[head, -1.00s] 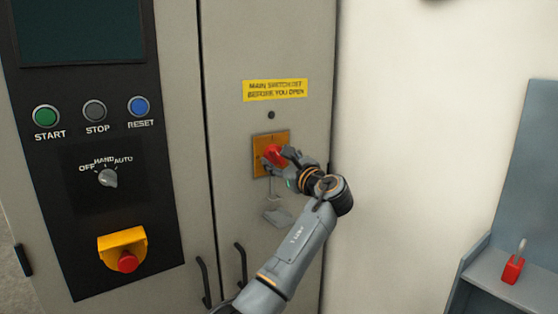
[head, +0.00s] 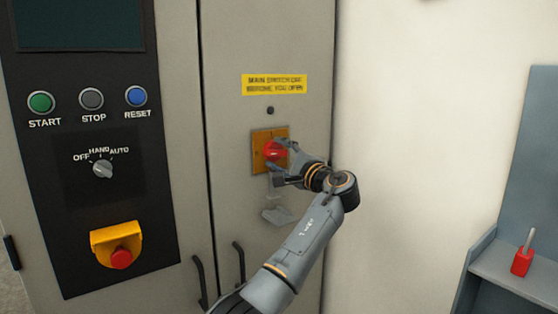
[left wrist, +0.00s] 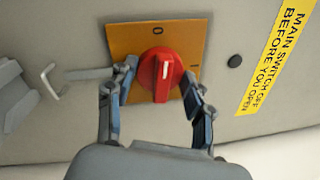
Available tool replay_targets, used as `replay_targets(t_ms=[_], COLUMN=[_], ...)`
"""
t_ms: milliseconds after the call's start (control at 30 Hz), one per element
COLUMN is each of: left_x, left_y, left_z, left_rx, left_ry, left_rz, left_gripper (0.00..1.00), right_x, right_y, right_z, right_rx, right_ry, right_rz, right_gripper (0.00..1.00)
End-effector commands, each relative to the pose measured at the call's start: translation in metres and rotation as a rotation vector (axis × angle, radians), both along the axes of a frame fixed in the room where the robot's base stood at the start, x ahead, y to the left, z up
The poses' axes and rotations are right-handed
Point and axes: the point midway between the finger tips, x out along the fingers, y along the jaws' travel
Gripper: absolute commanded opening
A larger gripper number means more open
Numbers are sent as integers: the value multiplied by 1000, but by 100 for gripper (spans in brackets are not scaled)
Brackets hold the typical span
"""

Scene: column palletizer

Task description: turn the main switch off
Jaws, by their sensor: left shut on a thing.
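The main switch is a red rotary knob (head: 275,150) on an orange-yellow plate (head: 257,152), on the grey cabinet door. In the left wrist view the knob (left wrist: 161,72) has a raised ridge with a white mark. The plate (left wrist: 125,38) is marked O at the top and I at the right in that view, and the ridge lines up roughly with the O. My left gripper (head: 280,155) is shut on the knob, with one finger on each side in the left wrist view (left wrist: 160,85). My right gripper is out of view.
A yellow sign (head: 274,85) is above the switch. A pale hook-like fitting and grey bracket (head: 278,216) are below it. Door handles (head: 241,268) stand lower left. A control panel with a red emergency button (head: 121,258) is at left. A red padlock (head: 521,262) stands on a grey shelf at right.

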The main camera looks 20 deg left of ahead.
Motion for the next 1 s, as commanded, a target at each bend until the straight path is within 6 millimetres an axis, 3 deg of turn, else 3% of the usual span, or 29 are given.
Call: replay_targets(t_ms=[833,867,967,1000], left_x=[1,1,1,1], left_y=[0,0,0,0], left_z=[-3,-3,-3,-2], left_rx=[-87,-87,-86,-86], left_ry=[-103,-103,-104,-104], left_rz=[1,1,1,1], left_gripper=[20,56,76,76], right_x=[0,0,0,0], right_y=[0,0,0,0], right_z=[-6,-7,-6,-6], right_rx=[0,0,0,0], right_ry=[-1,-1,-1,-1], right_rz=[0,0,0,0], right_gripper=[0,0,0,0])
